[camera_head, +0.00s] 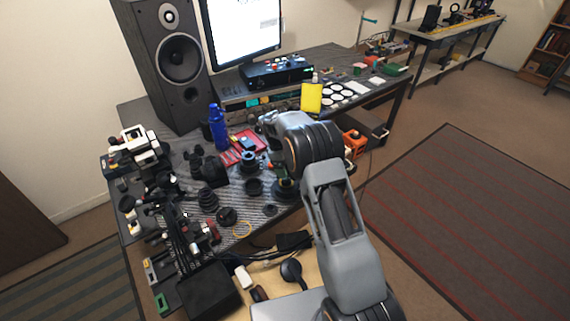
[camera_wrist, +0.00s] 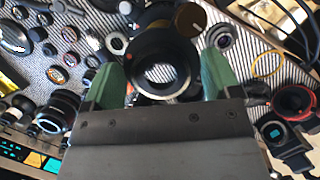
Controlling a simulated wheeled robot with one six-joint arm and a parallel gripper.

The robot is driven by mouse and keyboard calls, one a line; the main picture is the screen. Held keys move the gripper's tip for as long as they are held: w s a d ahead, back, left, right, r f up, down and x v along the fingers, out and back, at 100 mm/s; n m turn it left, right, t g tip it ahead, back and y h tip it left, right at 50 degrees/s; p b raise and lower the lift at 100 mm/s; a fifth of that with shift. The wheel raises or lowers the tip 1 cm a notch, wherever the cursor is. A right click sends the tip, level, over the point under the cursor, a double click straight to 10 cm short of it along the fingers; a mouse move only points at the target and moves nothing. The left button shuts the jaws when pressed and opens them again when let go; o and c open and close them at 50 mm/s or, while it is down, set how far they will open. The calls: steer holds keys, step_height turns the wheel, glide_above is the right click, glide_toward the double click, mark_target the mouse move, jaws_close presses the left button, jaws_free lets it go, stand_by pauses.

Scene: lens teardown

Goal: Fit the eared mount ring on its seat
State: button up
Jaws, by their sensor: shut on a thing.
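In the wrist view my gripper (camera_wrist: 161,72) has its two green fingers on either side of a round black part (camera_wrist: 150,47) and is shut on it. The part has a wide dark collar, an open middle and a bright metal ring within or below it. A small orange-red mark shows on its left rim. I cannot tell whether it is the eared mount ring, and I see no ears clearly. The seat cannot be told apart from the lens parts below. In the head view my gripper (camera_head: 283,178) is low over the bench, partly hidden by my arm.
The striped mat (camera_head: 270,212) carries several dark lens parts left of my gripper. A blue bottle (camera_head: 217,127) and a red tray (camera_head: 245,146) stand behind. A brown-faced disc (camera_wrist: 190,19) and a yellow ring (camera_wrist: 267,64) lie close by. A speaker (camera_head: 170,60) stands at the back left.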

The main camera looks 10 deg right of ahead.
mark_target(288, 180)
steer(key=shift+f+b, duration=1.85)
steer(key=shift+f, duration=1.4)
steer(key=shift+s+d+f, duration=0.15)
steer(key=shift+s+f, duration=0.05)
steer(key=shift+f, duration=0.25)
steer(key=shift+w+r, duration=0.15)
steer(key=shift+r, duration=0.4)
steer(key=shift+f, duration=0.25)
steer(key=o, duration=0.8)
steer(key=shift+r, duration=0.2)
steer(key=shift+r+p, duration=2.1)
steer(key=shift+r, duration=1.25)
